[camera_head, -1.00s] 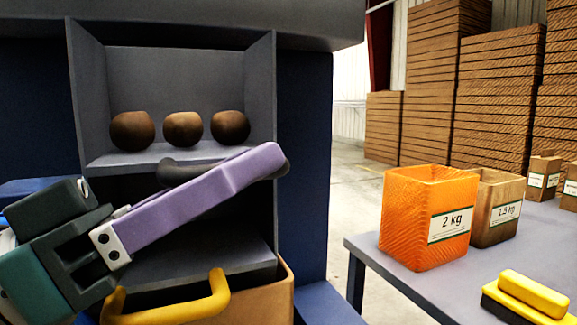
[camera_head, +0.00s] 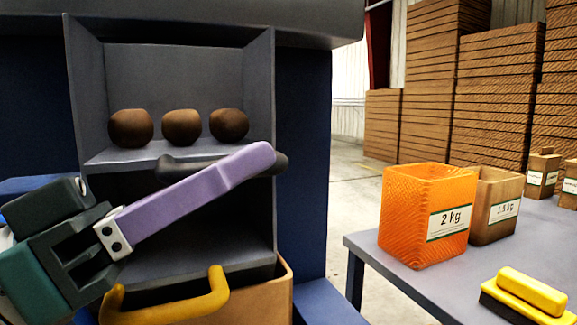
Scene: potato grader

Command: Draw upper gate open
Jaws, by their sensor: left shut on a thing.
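The upper gate (camera_head: 112,156) is a grey plate at the floor of the upper compartment, with three brown potatoes (camera_head: 181,129) in a row on it. Its dark bar handle (camera_head: 279,164) runs across its front. My left gripper (camera_head: 252,163) comes in from the lower left and is shut on this handle near its right end. A long purple finger lies in front and hides the handle's middle; the other finger is hidden. My right gripper is not in view.
Below is a grey sloping plate (camera_head: 220,258) with a yellow handle (camera_head: 172,311) in front, above a cardboard-coloured box (camera_head: 284,296). At right, a table (camera_head: 385,268) bears an orange 2 kg bin (camera_head: 402,222), a brown bin (camera_head: 490,222) and a yellow brush (camera_head: 531,291).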

